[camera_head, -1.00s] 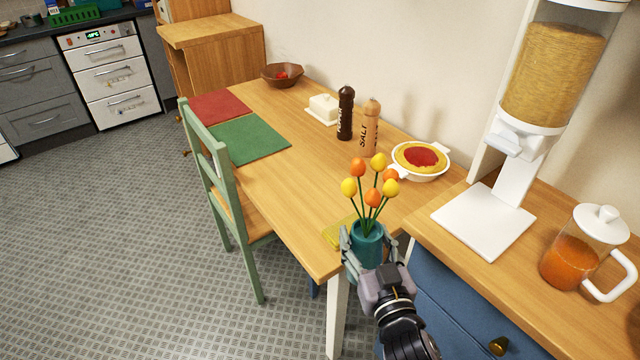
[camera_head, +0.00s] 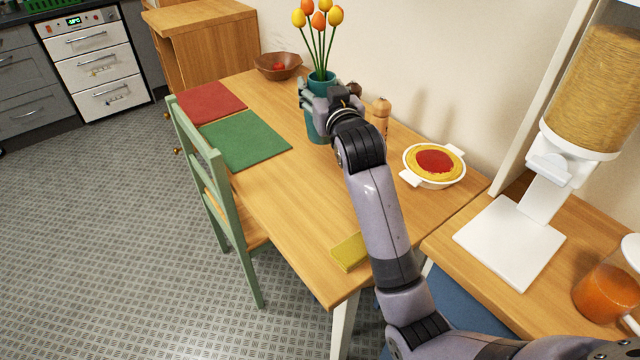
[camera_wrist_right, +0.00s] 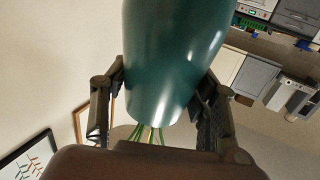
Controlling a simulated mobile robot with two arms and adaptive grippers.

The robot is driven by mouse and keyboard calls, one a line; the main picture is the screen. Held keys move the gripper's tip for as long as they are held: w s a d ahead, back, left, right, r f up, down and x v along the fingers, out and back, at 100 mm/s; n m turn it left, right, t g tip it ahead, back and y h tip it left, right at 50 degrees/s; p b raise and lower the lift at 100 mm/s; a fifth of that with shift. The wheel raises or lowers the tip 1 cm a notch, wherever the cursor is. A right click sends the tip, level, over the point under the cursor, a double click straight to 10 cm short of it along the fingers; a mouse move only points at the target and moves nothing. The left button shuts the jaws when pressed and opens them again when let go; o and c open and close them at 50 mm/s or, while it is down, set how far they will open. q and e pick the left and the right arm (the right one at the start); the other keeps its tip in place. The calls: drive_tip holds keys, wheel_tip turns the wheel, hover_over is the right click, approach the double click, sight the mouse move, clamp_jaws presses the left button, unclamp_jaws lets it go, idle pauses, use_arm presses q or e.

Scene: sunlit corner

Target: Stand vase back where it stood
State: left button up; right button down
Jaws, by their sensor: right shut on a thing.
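The teal vase (camera_head: 317,128) holds several orange and yellow tulips (camera_head: 318,18) and is upright over the middle of the wooden table (camera_head: 285,225). My right gripper (camera_head: 316,97) is shut on the vase's upper body. In the right wrist view the vase (camera_wrist_right: 172,55) fills the space between the two fingers (camera_wrist_right: 160,100). I cannot tell whether the vase's base touches the table top. My left gripper is not in view.
The salt mill (camera_head: 381,116) and pie dish (camera_head: 434,165) stand right of my arm; the dark mill is mostly hidden. Green mat (camera_head: 246,140), red mat (camera_head: 210,103) and brown bowl (camera_head: 278,66) lie left of the vase.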

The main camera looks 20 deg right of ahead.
wheel_tip(320, 180, down, 19)
drive_tip(key=b, duration=0.1)
drive_tip(key=c, duration=0.6)
unclamp_jaws()
drive_tip(key=shift+s+f, duration=0.15)
drive_tip(key=shift+f, duration=0.1)
drive_tip(key=s, duration=1.2)
drive_tip(key=shift+a+r, duration=0.2)
drive_tip(key=shift+r, duration=0.15)
